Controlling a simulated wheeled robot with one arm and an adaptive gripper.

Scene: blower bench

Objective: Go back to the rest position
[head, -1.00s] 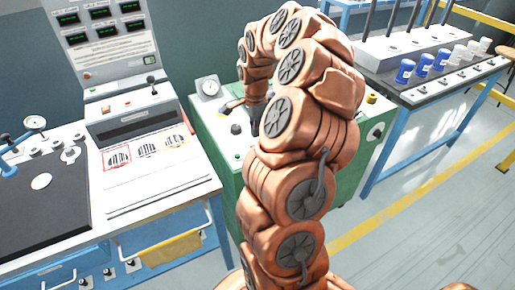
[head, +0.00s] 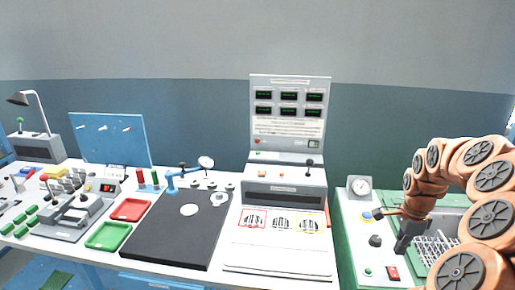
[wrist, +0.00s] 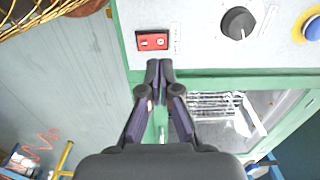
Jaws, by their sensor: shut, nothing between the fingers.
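My gripper (head: 401,246) hangs at the right of the head view, at the end of my copper-coloured arm, pointing down over the green cabinet (head: 352,264). In the wrist view my gripper (wrist: 159,66) has its dark fingertips together with nothing between them. The tips lie just below a red switch (wrist: 153,40) in the picture, over the cabinet's edge. I cannot tell the gap between the tips and the cabinet.
The cabinet top carries a black knob (wrist: 238,23), a blue button (wrist: 313,28) and a gauge (head: 360,187). A metal grate (head: 434,247) lies beside my gripper. Left stand a console (head: 285,185), a black mat (head: 176,235) and trays. Open floor (wrist: 60,85) shows left in the wrist view.

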